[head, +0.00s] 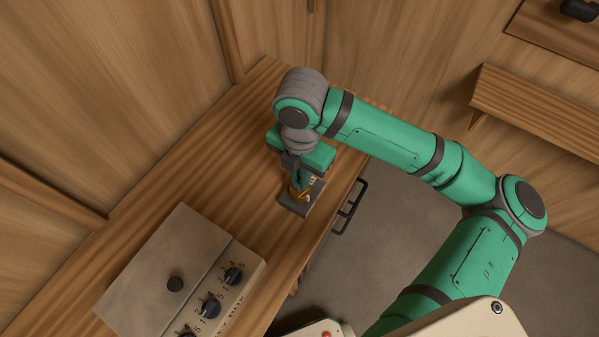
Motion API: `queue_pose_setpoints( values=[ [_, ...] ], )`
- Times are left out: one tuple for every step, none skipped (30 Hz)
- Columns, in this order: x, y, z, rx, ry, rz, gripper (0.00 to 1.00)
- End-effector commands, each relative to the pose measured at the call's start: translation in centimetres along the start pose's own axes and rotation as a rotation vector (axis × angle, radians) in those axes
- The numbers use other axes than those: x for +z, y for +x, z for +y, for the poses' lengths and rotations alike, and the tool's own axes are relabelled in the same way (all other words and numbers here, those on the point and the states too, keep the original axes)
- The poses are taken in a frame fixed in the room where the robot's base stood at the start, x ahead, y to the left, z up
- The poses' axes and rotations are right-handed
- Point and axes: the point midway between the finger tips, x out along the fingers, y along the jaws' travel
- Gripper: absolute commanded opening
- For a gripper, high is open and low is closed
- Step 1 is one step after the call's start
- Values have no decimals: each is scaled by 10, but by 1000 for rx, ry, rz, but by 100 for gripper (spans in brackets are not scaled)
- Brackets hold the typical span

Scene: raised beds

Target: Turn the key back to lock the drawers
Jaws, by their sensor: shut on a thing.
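A small brass-coloured key (305,186) stands on a dark grey lock plate (298,206) on top of the wooden cabinet. My gripper (301,181) points down over the plate and is shut on the key. The fingers hide part of the key, so I cannot tell its exact turn angle. Dark drawer handles (349,207) show on the cabinet's right side, below the top edge. The drawer fronts are mostly out of sight from above.
A grey metal box with a lid (170,265) and numbered black dials (211,307) stands on the cabinet top at lower left. Wooden walls rise behind. A wooden shelf (535,112) hangs at upper right. Grey floor (395,220) lies open right of the cabinet.

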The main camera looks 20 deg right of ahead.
Motion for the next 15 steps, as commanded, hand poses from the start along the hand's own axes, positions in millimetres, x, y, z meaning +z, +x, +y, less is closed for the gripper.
queue_pose_setpoints(
  values=[
    [0, 0, 0, -1, -41, 1, 0],
    [0, 0, 0, -1, -64, 1, 0],
    [0, 0, -1, -1, -90, 1, 0],
    [0, 0, -1, -2, -99, 0, 0],
    [0, 0, -1, -2, -96, 0, 0],
    [0, 0, -1, -2, -95, 0, 0],
    [0, 0, 0, -2, -95, 0, 13],
    [0, 0, 0, -2, -94, 0, 20],
    [0, 0, 0, -2, -94, 0, 30],
    [0, 0, 0, -1, -94, 0, 33],
    [0, 0, 0, -1, -94, 0, 33],
    [0, 0, 0, -1, -94, 0, 33],
    [0, 0, 0, -1, -93, 0, 33],
    [0, 0, 0, -1, -93, 0, 33],
    [0, 0, 0, -1, -93, 0, 33]
  ],
)
